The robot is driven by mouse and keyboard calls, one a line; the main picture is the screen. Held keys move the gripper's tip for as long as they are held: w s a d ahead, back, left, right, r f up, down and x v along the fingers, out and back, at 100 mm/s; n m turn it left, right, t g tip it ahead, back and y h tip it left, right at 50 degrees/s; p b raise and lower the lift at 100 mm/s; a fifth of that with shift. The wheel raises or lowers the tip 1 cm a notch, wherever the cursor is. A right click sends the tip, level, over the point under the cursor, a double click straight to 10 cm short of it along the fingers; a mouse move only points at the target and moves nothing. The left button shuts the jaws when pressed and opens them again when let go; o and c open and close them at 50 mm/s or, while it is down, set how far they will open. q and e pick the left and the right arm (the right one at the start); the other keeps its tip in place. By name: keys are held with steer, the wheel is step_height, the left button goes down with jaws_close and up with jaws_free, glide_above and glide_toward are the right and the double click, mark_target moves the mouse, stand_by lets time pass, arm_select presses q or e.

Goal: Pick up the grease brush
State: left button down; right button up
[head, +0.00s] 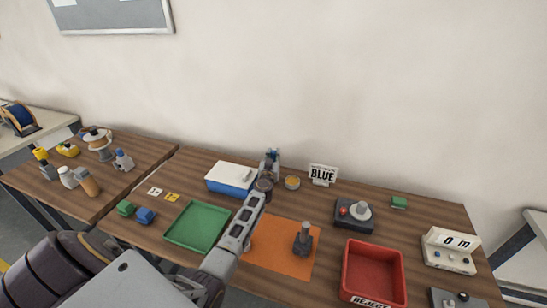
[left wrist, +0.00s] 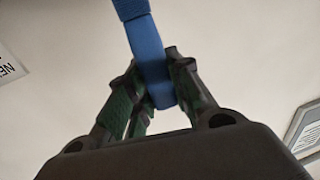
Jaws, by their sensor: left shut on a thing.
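My left gripper (head: 269,164) is raised over the back of the table, beside the blue-and-white box. In the left wrist view its fingers (left wrist: 155,92) are shut on a blue, flat handle-like piece (left wrist: 148,45), which I take to be the grease brush. The piece runs up from between the fingers and out of the top of that view. Its far end is not shown there, and in the head view the gripper mostly hides it. My right gripper is not in view.
In front are a green tray (head: 197,227), an orange mat (head: 270,262) with a grey handled tool (head: 302,240), and a red rejects bin (head: 374,272).

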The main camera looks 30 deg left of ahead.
mark_target(274, 151)
arm_select(q)
step_height(274, 151, up, 2)
steer(key=shift+r+p, duration=0.15)
steer(key=shift+p, duration=0.7)
steer(key=shift+r+p, duration=0.3)
steer(key=shift+r, duration=0.65)
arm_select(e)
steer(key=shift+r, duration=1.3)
arm_select(q)
steer(key=shift+r, duration=0.1)
steer(key=shift+d, duration=0.1)
